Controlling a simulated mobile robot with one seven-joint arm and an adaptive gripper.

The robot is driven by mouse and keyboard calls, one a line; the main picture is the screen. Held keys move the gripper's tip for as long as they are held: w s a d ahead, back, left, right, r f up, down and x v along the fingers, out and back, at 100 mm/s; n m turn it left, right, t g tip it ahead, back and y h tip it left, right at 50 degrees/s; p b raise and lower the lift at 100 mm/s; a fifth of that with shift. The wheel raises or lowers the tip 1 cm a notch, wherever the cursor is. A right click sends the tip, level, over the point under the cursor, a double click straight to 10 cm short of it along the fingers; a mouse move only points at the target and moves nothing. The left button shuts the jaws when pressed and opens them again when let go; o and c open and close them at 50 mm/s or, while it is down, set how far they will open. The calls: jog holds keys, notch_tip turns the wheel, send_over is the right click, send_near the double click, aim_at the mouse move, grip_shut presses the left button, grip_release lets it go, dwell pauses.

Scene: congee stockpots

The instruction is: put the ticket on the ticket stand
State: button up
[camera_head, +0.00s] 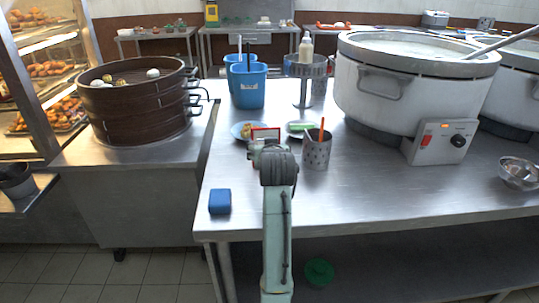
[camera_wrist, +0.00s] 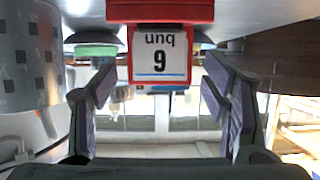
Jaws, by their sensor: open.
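A white ticket (camera_wrist: 158,58) with "bun" and one digit, upside down in the wrist view, sits against a red piece (camera_wrist: 160,12) that borders its top and sides there. I cannot tell whether the red piece is the ticket's frame or a stand. In the head view the red-bordered white card (camera_head: 265,133) shows just beyond my gripper (camera_head: 272,152). In the wrist view my open fingers (camera_wrist: 158,78) stand apart on either side of the ticket, not visibly touching it. No separate ticket stand can be made out. My gripper hides the card's lower part in the head view.
A perforated utensil cup (camera_head: 317,152) stands close to the right of my gripper. Plates (camera_head: 240,130) and blue buckets (camera_head: 247,88) are behind. A large stockpot (camera_head: 385,95) is at right, a blue box (camera_head: 220,202) at front left.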

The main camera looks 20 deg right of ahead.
jog(key=v, duration=0.6)
jog(key=shift+b, duration=0.3)
